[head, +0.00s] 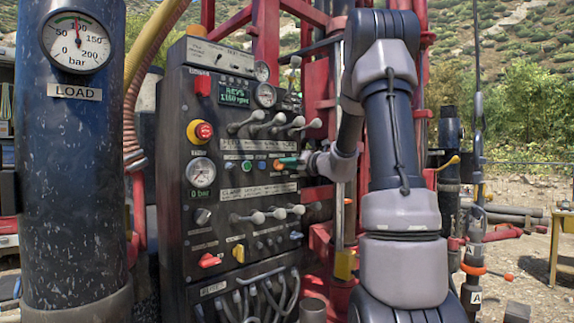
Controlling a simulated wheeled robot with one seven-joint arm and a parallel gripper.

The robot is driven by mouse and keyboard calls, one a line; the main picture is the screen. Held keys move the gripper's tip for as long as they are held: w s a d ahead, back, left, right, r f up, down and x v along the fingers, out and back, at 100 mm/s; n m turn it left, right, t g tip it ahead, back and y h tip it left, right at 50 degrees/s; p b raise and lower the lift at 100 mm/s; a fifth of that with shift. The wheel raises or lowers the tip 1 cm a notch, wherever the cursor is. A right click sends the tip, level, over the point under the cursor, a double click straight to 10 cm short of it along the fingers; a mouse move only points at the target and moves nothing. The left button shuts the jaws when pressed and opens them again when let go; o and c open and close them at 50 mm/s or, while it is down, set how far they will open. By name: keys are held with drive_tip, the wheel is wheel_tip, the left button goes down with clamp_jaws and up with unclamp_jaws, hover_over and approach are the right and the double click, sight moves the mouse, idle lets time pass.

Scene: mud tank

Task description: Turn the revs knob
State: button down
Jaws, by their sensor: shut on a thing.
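The black control panel (216,220) stands left of my arm. Its green display (234,94) reads "REVS" and about 1160 rpm. My gripper (281,163), with teal and orange at its fingers, reaches in from the right to the panel's middle row. It is shut on a small knob there, right of a green button (247,165) and a blue button (262,164). I take this for the revs knob; the fingers hide it, and I cannot read its label or see its angle.
White-tipped levers (280,118) stand above my gripper, and more levers (278,214) below it. A red emergency button (203,131) and a pressure gauge (201,172) are on the left. A blue-black cylinder (76,190) stands further left. Red frame posts rise behind the panel.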

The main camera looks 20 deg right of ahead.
drive_tip(key=c, duration=0.9)
unclamp_jaws()
drive_tip(key=v, duration=1.1)
